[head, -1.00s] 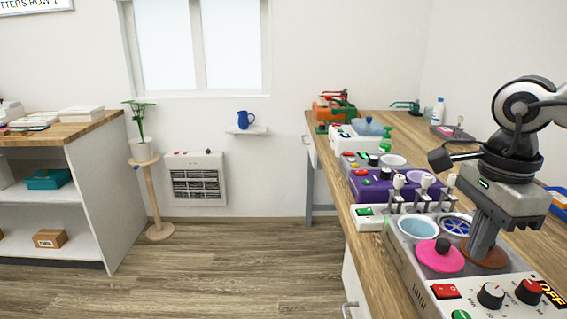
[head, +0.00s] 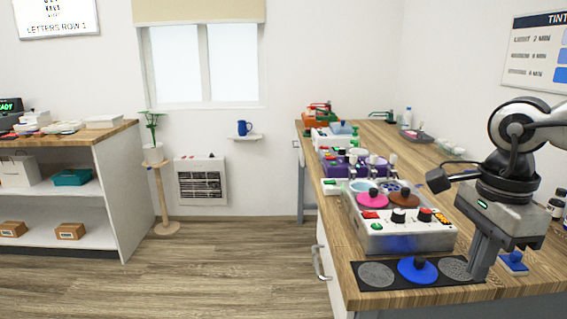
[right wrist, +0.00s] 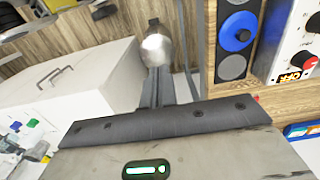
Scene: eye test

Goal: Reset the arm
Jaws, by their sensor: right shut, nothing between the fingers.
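My right gripper (head: 478,276) hangs from the right arm in the head view, pointing down with its fingers together and nothing between them. It overlaps the right end of a dark mat (head: 375,282) at the counter's front end; I cannot tell if it touches. My right gripper also shows in the right wrist view (right wrist: 157,72), where its fingers appear closed beside a shiny grey rounded thing I cannot name. My left gripper is not in view.
A blue knobbed disc (head: 417,268) lies between grey discs on the mat. Behind it stands a silver control unit (head: 405,240) with a pink lid (head: 372,199). Other machines line the wooden counter (head: 455,170). A shelf unit (head: 118,190) stands left; the floor (head: 240,265) between is clear.

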